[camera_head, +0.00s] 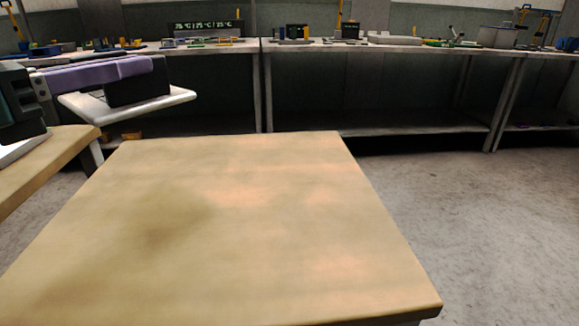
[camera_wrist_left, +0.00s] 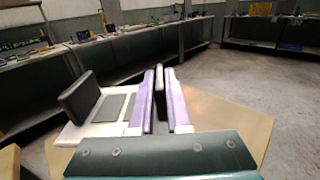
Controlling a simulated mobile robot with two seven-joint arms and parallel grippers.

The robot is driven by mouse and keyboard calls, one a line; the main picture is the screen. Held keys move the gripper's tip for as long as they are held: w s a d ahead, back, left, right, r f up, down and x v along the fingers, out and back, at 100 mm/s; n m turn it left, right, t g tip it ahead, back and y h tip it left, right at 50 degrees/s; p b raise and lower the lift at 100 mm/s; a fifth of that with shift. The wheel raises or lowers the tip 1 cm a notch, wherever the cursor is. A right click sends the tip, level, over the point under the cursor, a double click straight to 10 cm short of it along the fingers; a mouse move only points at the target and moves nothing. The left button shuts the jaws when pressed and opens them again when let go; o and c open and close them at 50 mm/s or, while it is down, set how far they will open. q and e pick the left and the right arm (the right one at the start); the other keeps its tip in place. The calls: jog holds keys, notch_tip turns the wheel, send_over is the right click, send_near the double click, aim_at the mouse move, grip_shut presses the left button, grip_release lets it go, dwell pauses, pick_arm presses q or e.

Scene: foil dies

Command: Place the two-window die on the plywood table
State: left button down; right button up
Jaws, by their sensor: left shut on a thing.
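The die is a white plate (camera_head: 160,104) with a dark upright block on it. In the left wrist view the white die (camera_wrist_left: 88,131) shows two dark rectangles in its plate, an upright dark block at left and another dark upright piece between my fingers. My left gripper (camera_head: 142,66), with purple fingers, is shut on this piece and also shows in the left wrist view (camera_wrist_left: 164,75). The die is held beyond the far left corner of the plywood table (camera_head: 270,230), apart from its top. The table (camera_wrist_left: 230,112) lies right of the gripper in the left wrist view. My right gripper is not in view.
The plywood top is bare. Another wooden surface (camera_head: 45,160) stands at left, with a gap to the table. Grey workbenches (camera_head: 390,48) with many small tools run along the back. Open concrete floor (camera_head: 470,215) lies at right.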

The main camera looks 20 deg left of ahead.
pick_arm(q)
notch_tip(320, 180, down, 14)
jog(key=b, duration=0.7)
jog(key=shift+r, duration=0.25)
jog(key=shift+f+b, duration=1.4)
jog(key=shift+f, duration=1)
jog(key=shift+f, duration=0.2)
jog(key=c, duration=0.9)
grip_release()
